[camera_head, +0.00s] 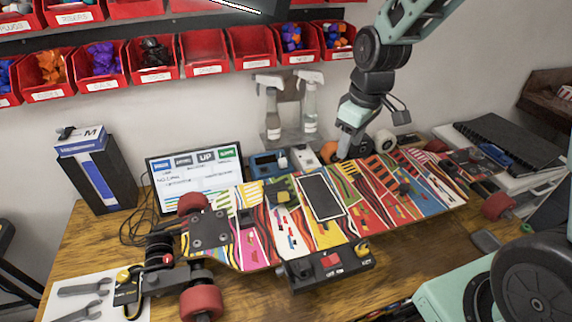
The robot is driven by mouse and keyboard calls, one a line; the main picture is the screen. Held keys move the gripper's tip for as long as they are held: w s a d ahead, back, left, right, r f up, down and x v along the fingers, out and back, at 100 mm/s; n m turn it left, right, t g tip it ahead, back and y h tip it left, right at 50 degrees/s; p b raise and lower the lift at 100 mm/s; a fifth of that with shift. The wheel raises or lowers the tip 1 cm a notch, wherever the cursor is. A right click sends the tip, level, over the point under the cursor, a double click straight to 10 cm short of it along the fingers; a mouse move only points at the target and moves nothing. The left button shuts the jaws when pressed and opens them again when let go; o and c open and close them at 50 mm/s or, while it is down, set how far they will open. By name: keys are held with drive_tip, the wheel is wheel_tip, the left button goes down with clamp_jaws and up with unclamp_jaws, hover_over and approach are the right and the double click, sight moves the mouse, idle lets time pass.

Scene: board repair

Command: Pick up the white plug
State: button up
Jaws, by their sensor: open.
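My gripper (346,152) points down behind the colourful skateboard deck (400,215), close to its back edge. It is open; whether anything lies between its fingers is hard to see. A small white piece (282,162) sits by a blue device (264,166) behind the deck, left of my gripper. A white box-like item (304,156) stands between that piece and my gripper. Both are small in the picture, and I cannot tell whether either is the white plug.
The board, with red wheels (201,302), spans the wooden table (85,238). A screen (196,177) and blue-black box (97,172) stand left. Spray bottles (310,111) stand behind. Dark notebooks (505,143) lie right. Red bins (256,47) hang above.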

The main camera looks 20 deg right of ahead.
drive_tip(key=w+d+f+n+g+y, duration=0.1)
drive_tip(key=w+d+f+n+y, duration=0.1)
drive_tip(key=w+f+n, duration=0.6)
drive_tip(key=w+d+f+n+y, duration=0.25)
drive_tip(key=w+f+n, duration=0.2)
drive_tip(key=w, duration=0.65)
drive_tip(key=p, duration=0.5)
hover_over(285, 159)
drive_tip(key=d, duration=0.3)
drive_tip(key=shift+m+h, duration=0.35)
drive_tip(key=shift+m, duration=0.1)
drive_tip(key=shift+a+p+x, duration=0.15)
drive_tip(key=shift+p+x, duration=0.2)
drive_tip(key=shift+x, duration=1.1)
drive_tip(key=shift+a+p+x, duration=0.15)
drive_tip(key=shift+p+x, duration=0.2)
drive_tip(key=shift+x, duration=1.05)
drive_tip(key=shift+r, duration=0.1)
drive_tip(key=shift+c, duration=0.4)
clamp_jaws()
